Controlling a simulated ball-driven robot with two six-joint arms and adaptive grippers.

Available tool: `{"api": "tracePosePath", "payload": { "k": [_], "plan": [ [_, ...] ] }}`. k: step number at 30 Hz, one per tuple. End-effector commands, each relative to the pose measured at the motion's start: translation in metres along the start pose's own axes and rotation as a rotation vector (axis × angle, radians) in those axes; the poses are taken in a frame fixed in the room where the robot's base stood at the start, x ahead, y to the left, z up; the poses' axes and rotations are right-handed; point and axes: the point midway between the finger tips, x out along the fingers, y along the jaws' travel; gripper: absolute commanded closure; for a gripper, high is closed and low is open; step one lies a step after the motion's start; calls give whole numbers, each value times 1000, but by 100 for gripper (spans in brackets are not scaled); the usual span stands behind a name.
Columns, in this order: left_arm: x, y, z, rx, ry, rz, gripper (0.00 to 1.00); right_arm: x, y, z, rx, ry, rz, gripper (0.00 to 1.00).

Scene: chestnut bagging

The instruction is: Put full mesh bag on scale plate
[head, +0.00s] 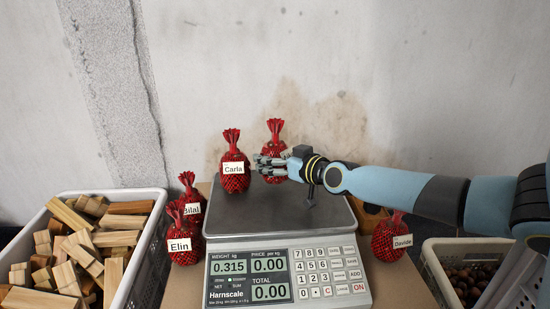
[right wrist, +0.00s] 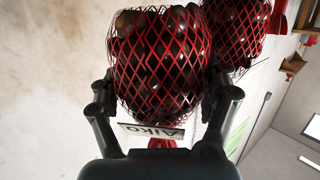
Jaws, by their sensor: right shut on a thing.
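My right gripper (head: 272,165) is shut on a full red mesh bag (head: 275,131) of dark chestnuts, above the back part of the scale plate (head: 310,222). In the right wrist view the fingers (right wrist: 160,88) grip this bag (right wrist: 160,55) from both sides, and its tag reads "Aiko". I cannot tell whether its base touches the plate. The bag tagged Carla (head: 233,180) stands upright just left of it, at the plate's back left. My left gripper is not in view.
Bags tagged Bilal (head: 188,183) and Elin (head: 183,257) stand left of the scale, Davide (head: 388,245) right of it. The scale display (head: 230,267) reads 0.315. A crate (head: 140,262) of wood blocks is at left, a chestnut crate (head: 436,272) at right. The plate's front is clear.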

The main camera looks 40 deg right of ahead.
Motion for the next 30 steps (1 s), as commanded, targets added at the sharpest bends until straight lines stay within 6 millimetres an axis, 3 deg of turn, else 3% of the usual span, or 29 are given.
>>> {"api": "tracePosePath", "payload": {
  "k": [11, 12, 16, 27, 30],
  "plan": [
    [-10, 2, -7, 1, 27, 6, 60, 2, 0, 6, 0, 2, 0, 79],
    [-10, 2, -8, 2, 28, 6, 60, 1, 0, 7, 0, 0, 0, 18],
    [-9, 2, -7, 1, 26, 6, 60, 1, 0, 7, 0, -1, 0, 1],
    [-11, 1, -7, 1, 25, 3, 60, 0, 0, 1, 2, 1, 0, 0],
    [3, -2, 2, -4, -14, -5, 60, -2, 0, -12, 1, 4, 0, 0]
  ]
}}
